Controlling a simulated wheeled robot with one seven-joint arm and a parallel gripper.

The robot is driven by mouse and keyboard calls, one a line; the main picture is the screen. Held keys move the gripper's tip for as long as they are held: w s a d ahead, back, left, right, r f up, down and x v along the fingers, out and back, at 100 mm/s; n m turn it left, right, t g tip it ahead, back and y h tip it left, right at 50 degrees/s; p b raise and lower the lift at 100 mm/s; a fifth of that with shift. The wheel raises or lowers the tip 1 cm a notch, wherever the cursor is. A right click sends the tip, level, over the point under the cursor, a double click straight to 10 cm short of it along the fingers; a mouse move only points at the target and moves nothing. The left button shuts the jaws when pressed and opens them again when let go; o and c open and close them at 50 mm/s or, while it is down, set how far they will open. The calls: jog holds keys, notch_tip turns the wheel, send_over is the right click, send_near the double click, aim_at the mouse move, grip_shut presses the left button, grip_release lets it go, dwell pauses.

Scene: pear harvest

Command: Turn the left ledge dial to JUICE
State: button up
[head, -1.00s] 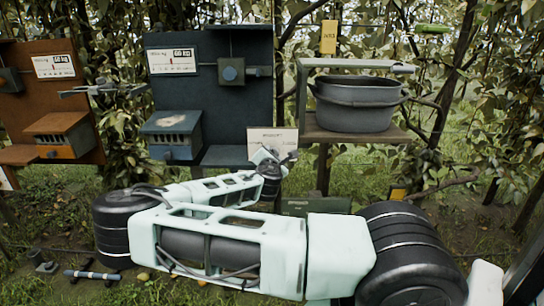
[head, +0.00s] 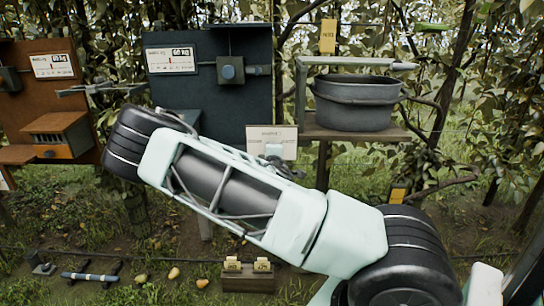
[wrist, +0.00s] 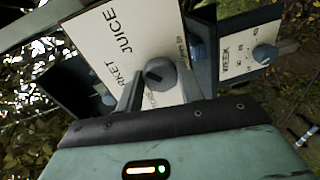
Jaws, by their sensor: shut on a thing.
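The dial (wrist: 166,70) is a grey round knob with a dark mark, on a white plate (wrist: 112,60) lettered JUICE and MARKET in the wrist view. The plate appears tilted in that view. My gripper (wrist: 160,88) has one finger on each side of the knob and is shut on it. The exact word the mark faces is hard to tell. In the head view, a small pale card (head: 286,131) stands left of the bucket ledge, and my arm hides most of the area below it.
A grey bucket (head: 355,105) sits on a wooden ledge (head: 375,133). A dark blue panel (head: 205,110) and a rusty panel (head: 50,95) stand left. A low box (head: 245,284) with yellow tags and several pears (head: 173,273) are on the ground.

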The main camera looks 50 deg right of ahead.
jog(key=shift+s+f+m+b, duration=0.1)
jog(key=shift+f+m+b, duration=0.15)
jog(key=shift+m, duration=0.65)
jog(key=o, duration=1)
jog(key=shift+r, duration=0.1)
jog(key=shift+c, duration=0.2)
jog(key=p+v, duration=1.3)
jog(key=v, duration=0.4)
jog(key=shift+s, duration=0.2)
